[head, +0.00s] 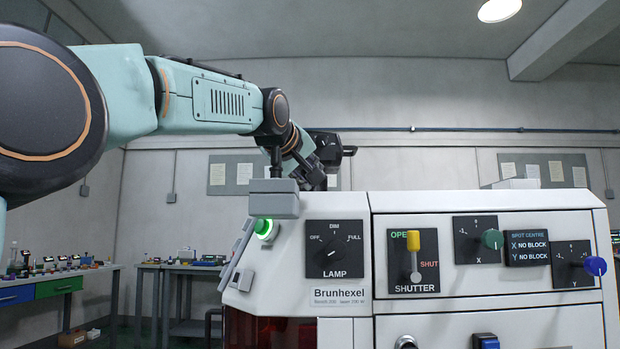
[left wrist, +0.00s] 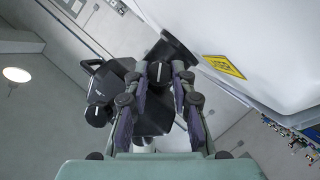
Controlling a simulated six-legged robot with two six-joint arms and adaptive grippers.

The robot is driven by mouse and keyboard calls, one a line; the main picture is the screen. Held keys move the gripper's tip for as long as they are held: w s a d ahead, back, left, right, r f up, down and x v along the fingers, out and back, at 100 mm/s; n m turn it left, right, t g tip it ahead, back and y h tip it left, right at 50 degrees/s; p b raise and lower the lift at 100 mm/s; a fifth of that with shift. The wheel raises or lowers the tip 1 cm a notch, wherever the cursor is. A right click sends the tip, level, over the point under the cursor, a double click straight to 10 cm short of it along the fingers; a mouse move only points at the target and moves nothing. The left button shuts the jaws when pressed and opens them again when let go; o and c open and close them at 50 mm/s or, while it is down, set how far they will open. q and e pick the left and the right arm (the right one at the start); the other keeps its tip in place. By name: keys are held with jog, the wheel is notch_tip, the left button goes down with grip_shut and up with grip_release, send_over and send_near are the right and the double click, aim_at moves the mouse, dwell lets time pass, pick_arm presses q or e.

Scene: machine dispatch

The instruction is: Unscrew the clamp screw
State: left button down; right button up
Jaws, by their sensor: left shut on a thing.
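My left arm reaches across the top left of the head view to behind the white machine. My left gripper (head: 312,172) is partly hidden there, beside a black fitting (head: 330,148). In the left wrist view my left gripper (left wrist: 166,76) has its two fingers close together, shut on a small dark part of the black fitting (left wrist: 152,112). This part looks to be the clamp screw; the fingers mostly hide it, and I cannot tell how far it is turned. My right gripper is in neither view.
The white machine (head: 470,327) fills the lower right, with a lamp knob (head: 334,248), a shutter lever (head: 413,250) and a green lit button (head: 265,228). Its white casing (left wrist: 260,35) lies close to the gripper. Benches (head: 60,274) stand far left.

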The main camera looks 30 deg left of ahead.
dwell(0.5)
pick_arm(q)
jog(key=c, duration=1.1)
grip_release()
jog(key=shift+s+a+r, duration=0.1)
jog(key=shift+s, duration=0.05)
